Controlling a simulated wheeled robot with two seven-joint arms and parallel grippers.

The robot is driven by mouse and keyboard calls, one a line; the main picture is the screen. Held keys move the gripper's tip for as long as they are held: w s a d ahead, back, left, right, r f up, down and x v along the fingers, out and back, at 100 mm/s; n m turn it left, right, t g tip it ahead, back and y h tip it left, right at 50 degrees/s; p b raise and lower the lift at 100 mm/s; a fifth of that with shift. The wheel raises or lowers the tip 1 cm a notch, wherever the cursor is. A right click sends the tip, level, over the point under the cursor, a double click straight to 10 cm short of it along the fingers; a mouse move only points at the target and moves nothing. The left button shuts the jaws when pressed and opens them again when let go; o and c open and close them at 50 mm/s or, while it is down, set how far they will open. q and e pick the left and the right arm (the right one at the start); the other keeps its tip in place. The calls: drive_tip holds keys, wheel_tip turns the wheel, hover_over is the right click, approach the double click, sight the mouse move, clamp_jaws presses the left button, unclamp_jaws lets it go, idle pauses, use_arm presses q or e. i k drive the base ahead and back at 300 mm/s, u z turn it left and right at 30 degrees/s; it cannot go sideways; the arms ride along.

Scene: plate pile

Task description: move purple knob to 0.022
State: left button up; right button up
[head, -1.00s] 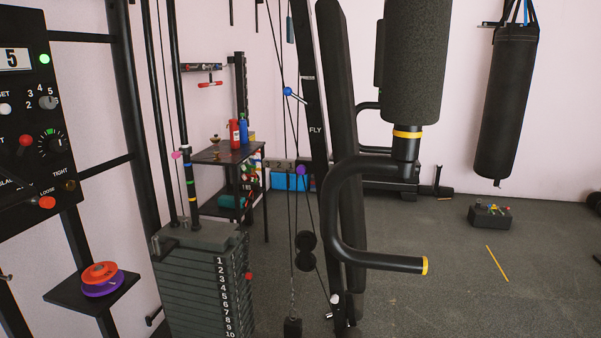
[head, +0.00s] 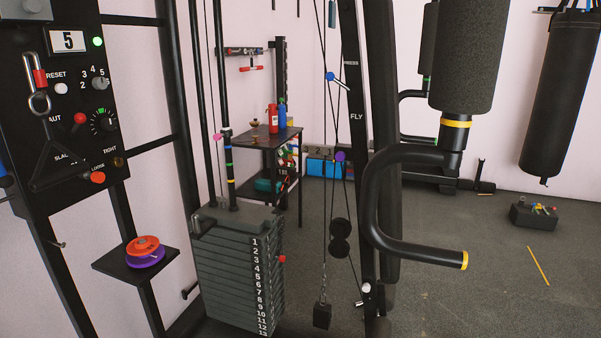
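A small round purple knob (head: 340,156) is in the middle of the head view, among the thin cables just left of the upright marked FLY. From here I cannot tell what it is fixed to. A purple plate (head: 145,260) lies under a red-orange plate (head: 143,244) on a small dark shelf at the left. Neither of my grippers is in view.
A control panel (head: 70,100) showing 5 stands at the left. A numbered weight stack (head: 235,265) is left of centre. A black handle arm (head: 410,250) with yellow bands juts out at the right. A toolbox (head: 533,216) sits on open floor at the far right.

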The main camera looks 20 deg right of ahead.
sight(340, 156)
drive_tip(key=u, duration=0.2)
drive_tip(key=i, duration=1.1)
drive_tip(key=z, duration=0.65)
